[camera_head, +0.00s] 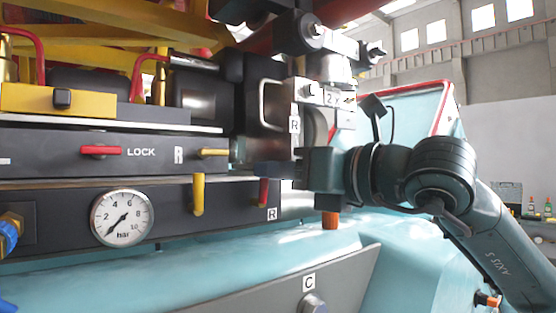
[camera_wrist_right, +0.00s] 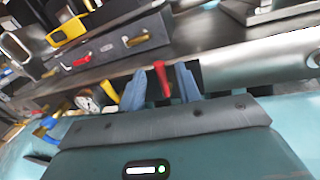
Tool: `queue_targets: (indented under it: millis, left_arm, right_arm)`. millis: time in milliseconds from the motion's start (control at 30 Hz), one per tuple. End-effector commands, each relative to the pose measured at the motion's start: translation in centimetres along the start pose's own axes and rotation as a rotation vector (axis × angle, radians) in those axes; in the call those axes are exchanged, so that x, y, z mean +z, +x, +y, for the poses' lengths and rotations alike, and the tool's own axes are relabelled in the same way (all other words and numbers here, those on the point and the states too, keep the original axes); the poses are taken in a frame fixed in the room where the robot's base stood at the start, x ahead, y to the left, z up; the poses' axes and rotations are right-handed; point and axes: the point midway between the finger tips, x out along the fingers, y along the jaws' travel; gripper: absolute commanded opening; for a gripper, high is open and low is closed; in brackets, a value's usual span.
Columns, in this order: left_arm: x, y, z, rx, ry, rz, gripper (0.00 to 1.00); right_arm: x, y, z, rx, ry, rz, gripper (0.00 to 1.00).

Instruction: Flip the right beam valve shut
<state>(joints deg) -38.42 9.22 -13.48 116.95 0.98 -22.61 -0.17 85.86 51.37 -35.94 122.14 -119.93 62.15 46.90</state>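The right beam valve's red lever (camera_head: 263,192) hangs downward beside the R label on the dark lower beam. The same red lever shows in the right wrist view (camera_wrist_right: 160,76), between the two blue fingers of my right gripper (camera_wrist_right: 163,84). A gap shows on each side of the lever, so the fingers are apart and not closed on it. In the head view my right gripper (camera_head: 281,183) reaches in from the right at the lever; its fingertips are hard to make out. My left gripper is not in view.
A yellow lever (camera_head: 198,194) hangs to the left on the same beam, near a pressure gauge (camera_head: 122,218). Above are a red LOCK handle (camera_head: 100,151) and a short yellow handle (camera_head: 214,152). A grey plate marked C (camera_head: 308,283) slants below. Metal coupling parts (camera_head: 330,68) stand above the gripper.

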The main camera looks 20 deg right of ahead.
Motion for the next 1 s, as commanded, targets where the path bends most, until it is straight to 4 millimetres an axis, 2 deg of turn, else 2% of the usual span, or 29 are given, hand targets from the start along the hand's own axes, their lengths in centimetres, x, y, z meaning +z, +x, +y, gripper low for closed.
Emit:
queue_targets:
  millis: [133, 400, 833, 1000]
  left_arm:
    - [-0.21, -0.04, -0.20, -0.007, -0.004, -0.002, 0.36]
    - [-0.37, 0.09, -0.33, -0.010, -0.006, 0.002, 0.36]
    - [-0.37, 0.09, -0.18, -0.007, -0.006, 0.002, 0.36]
    - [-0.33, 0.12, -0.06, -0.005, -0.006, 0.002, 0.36]
  right_arm:
    - [0.00, 0.88, 0.02, 0.000, 0.000, 0.001, 0.34]
    - [-0.06, 1.00, 0.00, 0.000, -0.001, 0.000, 0.34]
    - [-0.03, 0.95, 0.01, 0.000, -0.001, 0.000, 0.00]
    - [-0.05, 0.95, 0.02, 0.000, -0.002, 0.000, 0.00]
